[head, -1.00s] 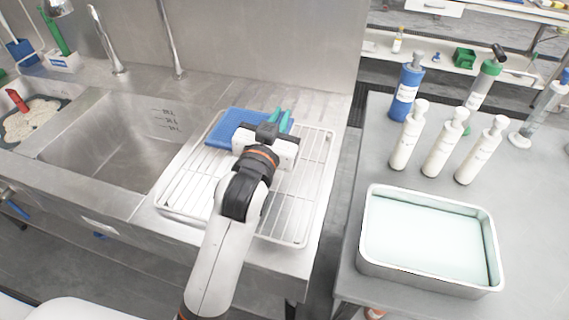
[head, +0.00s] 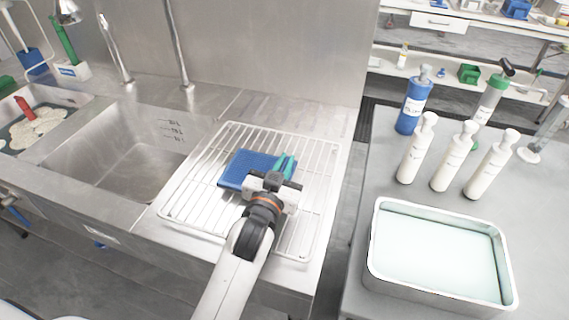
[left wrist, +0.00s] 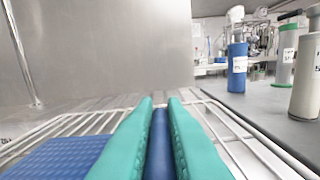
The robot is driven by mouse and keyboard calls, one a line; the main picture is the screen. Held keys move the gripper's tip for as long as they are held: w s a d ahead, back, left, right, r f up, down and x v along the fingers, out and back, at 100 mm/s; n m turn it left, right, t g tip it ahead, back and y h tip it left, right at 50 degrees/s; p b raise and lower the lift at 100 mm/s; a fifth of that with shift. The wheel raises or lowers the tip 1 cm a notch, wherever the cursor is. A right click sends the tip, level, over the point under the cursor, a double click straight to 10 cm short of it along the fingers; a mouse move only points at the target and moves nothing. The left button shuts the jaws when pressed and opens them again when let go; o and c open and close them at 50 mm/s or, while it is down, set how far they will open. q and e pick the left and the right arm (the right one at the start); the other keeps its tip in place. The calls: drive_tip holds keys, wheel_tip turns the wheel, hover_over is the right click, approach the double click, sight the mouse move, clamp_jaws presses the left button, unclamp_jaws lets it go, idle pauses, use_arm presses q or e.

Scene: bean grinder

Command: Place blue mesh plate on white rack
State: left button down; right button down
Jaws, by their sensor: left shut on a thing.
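The blue mesh plate (head: 246,168) lies over the middle of the white rack (head: 322,190), which sits on the steel counter right of the sink. My left gripper (head: 283,168), with green fingertips, is over the rack at the plate's right side. In the left wrist view the green fingers (left wrist: 159,140) are shut on a blue edge part of the plate, and the mesh surface (left wrist: 65,158) shows at the lower left. The plate looks flat and close to the rack wires. I cannot tell whether it touches them. My right gripper is not in view.
A steel sink (head: 125,150) is to the left. On the right table stand a blue bottle (head: 413,105), several white bottles (head: 455,155) and a metal tray of pale liquid (head: 438,250). A steel wall (head: 270,50) rises behind the counter. The rack's right and front parts are bare.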

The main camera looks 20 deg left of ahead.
use_arm(q)
drive_tip(key=c, duration=1.5)
unclamp_jaws()
drive_tip(key=shift+f, duration=0.1)
drive_tip(key=shift+r, duration=0.25)
drive_tip(key=s, duration=1)
drive_tip(key=shift+s+a+f+b, duration=0.2)
drive_tip(key=shift+s+b, duration=0.05)
drive_tip(key=shift+b, duration=0.15)
drive_tip(key=shift+s+r, duration=0.15)
drive_tip(key=shift+s, duration=0.6)
